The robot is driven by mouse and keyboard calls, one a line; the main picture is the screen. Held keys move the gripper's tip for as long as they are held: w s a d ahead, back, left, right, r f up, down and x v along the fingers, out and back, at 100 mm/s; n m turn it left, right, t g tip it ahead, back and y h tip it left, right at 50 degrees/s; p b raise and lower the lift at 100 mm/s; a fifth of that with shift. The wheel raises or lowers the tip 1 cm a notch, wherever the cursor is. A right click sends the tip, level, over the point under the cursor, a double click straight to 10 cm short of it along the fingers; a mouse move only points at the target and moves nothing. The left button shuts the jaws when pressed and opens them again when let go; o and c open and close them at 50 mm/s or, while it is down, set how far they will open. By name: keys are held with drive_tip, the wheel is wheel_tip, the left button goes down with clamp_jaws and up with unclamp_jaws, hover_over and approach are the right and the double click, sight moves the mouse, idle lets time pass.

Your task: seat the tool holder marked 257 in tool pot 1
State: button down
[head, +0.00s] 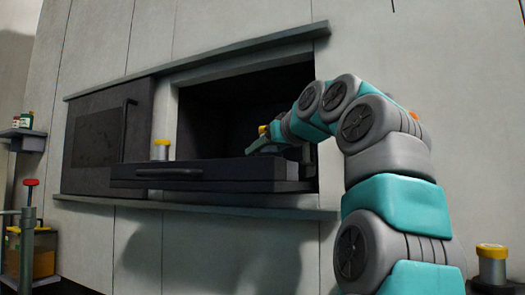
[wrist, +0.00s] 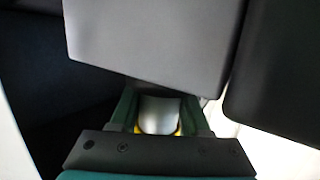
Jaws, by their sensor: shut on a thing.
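My gripper (head: 262,143) reaches into the dark machine opening, above the right part of the pulled-out drawer (head: 215,172). A yellow-topped tool holder (head: 263,130) shows at its fingers. In the wrist view my gripper's green fingers (wrist: 159,100) are shut on this pale grey tool holder (wrist: 160,115) with yellow at its edges. Its lower end is hidden, and I cannot tell whether it touches the drawer. Another grey tool holder with a yellow top (head: 162,150) stands upright at the drawer's left. No number marks or pot labels are readable.
The dark sliding door (head: 95,145) covers the left of the opening. Another yellow-topped holder (head: 492,265) stands at the lower right. At the left are a shelf with bottles (head: 24,122), a red-topped post (head: 30,200) and a yellow container (head: 42,255). Grey blocks lie close ahead in the wrist view.

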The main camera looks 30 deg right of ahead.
drive_tip(key=shift+f, duration=0.25)
drive_tip(key=shift+c, duration=1.5)
unclamp_jaws()
drive_tip(key=shift+s, duration=0.1)
drive_tip(key=v, duration=0.7)
drive_tip(key=shift+s+r, duration=0.25)
wheel_tip(320, 180, up, 7)
drive_tip(key=p, duration=0.6)
drive_tip(key=shift+p, duration=0.3)
drive_tip(key=shift+s+f, duration=0.1)
drive_tip(key=shift+f, duration=0.05)
